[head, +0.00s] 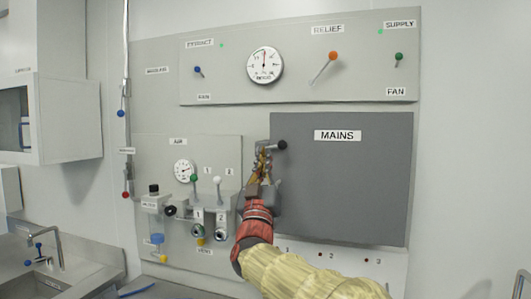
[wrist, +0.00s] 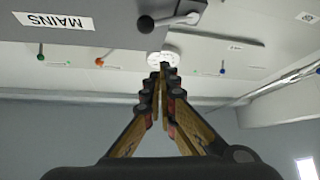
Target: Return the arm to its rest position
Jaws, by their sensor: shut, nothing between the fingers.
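My arm reaches up from the lower right of the head view, with a yellow sleeve and a red wrist. My gripper (head: 263,152) points up at the left edge of the grey MAINS panel (head: 350,190). The black-knobbed MAINS handle (head: 282,145) is just right of the fingertips in the head view. In the wrist view, where the scene looks upside down, my gripper (wrist: 163,70) has its fingers closed together with nothing between them. The handle's knob (wrist: 146,24) appears beyond the fingertips, apart from them in the picture.
The upper panel carries a gauge (head: 265,65), an orange relief lever (head: 333,56) and small knobs. Left of my gripper are the air gauge (head: 184,171), valves and a filter bowl (head: 155,225). A sink faucet (head: 48,241) stands at lower left. Bare wall is at right.

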